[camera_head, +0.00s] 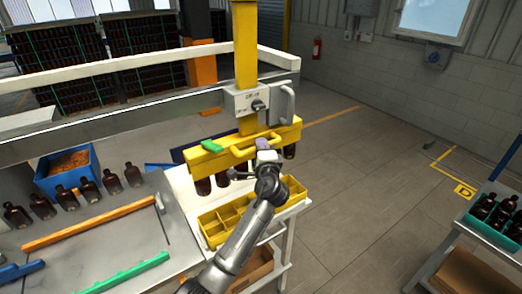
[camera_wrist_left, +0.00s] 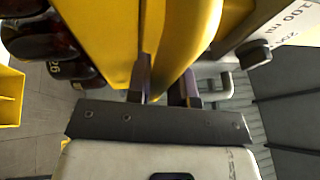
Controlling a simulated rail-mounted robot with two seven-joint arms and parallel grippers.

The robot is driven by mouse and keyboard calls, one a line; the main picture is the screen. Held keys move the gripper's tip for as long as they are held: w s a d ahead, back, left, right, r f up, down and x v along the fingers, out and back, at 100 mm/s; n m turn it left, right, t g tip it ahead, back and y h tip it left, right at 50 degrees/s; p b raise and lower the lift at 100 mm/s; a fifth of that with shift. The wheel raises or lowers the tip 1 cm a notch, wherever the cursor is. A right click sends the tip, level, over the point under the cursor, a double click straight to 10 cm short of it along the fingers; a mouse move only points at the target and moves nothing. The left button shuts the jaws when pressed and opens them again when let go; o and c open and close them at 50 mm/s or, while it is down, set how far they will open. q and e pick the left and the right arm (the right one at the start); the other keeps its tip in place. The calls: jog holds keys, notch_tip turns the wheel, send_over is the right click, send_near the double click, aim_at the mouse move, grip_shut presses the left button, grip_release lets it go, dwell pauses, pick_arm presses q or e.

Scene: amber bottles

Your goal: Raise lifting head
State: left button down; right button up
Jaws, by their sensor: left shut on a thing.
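The yellow lifting head (camera_head: 215,158) hangs from a yellow vertical column (camera_head: 245,50) in the head view. Several amber bottles (camera_head: 203,186) hang under it, above a yellow divided crate (camera_head: 213,232). My left gripper (camera_head: 266,152) is at the yellow handle on the front of the head. In the left wrist view, my left gripper (camera_wrist_left: 165,88) has its two dark fingers on either side of the yellow handle (camera_wrist_left: 178,55), shut on it. Amber bottles (camera_wrist_left: 40,40) show at the upper left there. My arm hides part of the crate. My right gripper is not in view.
Several bottles (camera_head: 90,187) stand on the metal table at the left, near an orange bar (camera_head: 90,222) and a green bar (camera_head: 125,273). A blue bin (camera_head: 70,168) sits behind. A cart with a green crate (camera_head: 490,222) stands at the right. The floor between is clear.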

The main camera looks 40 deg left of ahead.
pick_arm(q)
jog(key=shift+r, duration=0.45)
jog(key=c, duration=1)
grip_release()
jog(key=shift+f, duration=0.15)
jog(key=shift+b+v, duration=1.35)
jog(key=shift+v, duration=5.55)
jog(key=shift+w, duration=0.1)
